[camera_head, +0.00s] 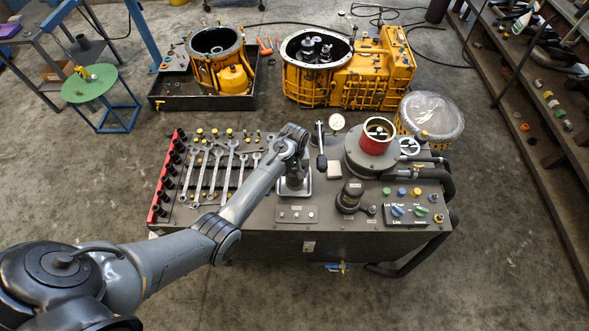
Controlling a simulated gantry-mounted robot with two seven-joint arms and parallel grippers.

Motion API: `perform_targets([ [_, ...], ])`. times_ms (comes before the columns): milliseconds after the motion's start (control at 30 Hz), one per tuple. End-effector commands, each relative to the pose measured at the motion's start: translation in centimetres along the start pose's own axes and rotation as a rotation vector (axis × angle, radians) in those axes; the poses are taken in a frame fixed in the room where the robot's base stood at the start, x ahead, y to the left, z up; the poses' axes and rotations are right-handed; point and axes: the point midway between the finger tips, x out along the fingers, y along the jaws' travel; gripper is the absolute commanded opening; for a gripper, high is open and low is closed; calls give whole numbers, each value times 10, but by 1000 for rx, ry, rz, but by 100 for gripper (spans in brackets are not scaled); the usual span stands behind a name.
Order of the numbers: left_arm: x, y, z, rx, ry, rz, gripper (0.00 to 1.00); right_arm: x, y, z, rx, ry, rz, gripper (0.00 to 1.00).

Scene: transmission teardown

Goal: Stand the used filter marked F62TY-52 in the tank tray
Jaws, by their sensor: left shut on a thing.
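My left gripper (293,180) points down over a small light-rimmed square plate or tray (306,190) on the grey workbench (260,213). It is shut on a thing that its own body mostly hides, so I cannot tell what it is. A red-sided cylinder (376,146) with an open top stands upright in the round grey housing (357,161) on the bench, right of my gripper. No marking F62TY-52 is readable, so I cannot tell which thing is the used filter or which is the tank tray. My right gripper is out of view.
Several wrenches (232,160) and a red rack (167,178) lie on the bench's left. A black-handled tool (320,146), a dark fitting (351,193) and a control panel (407,213) stand nearby. Yellow transmission housings (350,80) and a clear-covered basket (431,113) stand behind.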

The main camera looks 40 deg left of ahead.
Motion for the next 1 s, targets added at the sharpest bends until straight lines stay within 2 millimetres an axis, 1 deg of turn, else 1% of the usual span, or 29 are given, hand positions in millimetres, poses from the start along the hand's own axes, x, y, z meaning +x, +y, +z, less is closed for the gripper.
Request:
perform_targets([
  [133, 2, 0, -1, 0, 2, 1, 6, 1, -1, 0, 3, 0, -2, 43],
  [167, 3, 0, 0, 0, 0, 0, 76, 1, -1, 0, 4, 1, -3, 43],
  [300, 3, 0, 0, 0, 0, 0, 98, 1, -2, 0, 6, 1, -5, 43],
  [567, 2, 0, 0, 0, 0, 0, 99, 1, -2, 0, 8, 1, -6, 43],
  [733, -5, 0, 0, 0, 2, 1, 99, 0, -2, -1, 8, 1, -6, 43],
  [867, -20, 0, -1, 0, 3, 2, 99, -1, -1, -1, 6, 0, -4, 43],
  [1000, -45, 0, -1, 1, 4, 2, 99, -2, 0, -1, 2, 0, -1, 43],
])
